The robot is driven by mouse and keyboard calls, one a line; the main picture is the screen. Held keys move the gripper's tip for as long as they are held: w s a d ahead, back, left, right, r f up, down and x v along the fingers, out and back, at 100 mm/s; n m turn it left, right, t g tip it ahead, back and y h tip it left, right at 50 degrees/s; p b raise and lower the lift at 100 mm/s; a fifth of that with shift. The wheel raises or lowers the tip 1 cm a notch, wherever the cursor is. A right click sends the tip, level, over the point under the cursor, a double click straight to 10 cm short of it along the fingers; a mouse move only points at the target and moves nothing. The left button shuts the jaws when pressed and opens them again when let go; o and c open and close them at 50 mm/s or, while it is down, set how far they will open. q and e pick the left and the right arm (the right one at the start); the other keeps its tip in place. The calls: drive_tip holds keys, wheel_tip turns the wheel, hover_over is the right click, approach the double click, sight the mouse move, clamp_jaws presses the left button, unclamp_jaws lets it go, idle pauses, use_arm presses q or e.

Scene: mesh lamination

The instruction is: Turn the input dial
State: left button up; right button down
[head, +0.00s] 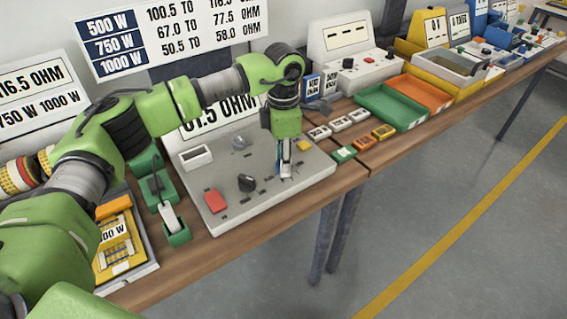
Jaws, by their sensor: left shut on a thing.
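The grey control panel (213,218) lies on the wooden bench in front of a sign reading 61.5 OHM. My left gripper (286,170) points down at the right part of the panel. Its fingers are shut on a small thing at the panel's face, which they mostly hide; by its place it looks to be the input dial. A black knob (247,183) stands on the panel to the left of the gripper. A grey knob (239,142) is further back. Neither touches the gripper. My right gripper is not in view.
On the panel are a red button (214,201), a yellow button (304,145) and a white display (195,157). A green holder (177,234) stands left of it. Green (392,104) and orange (428,93) trays lie to the right, with small blocks in front.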

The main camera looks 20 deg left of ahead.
use_arm(q)
drive_tip(key=shift+m, duration=0.5)
drive_tip(key=o, duration=1.1)
drive_tip(key=shift+c, duration=0.2)
drive_tip(key=shift+r, duration=0.1)
wheel_tip(320, 180, up, 12)
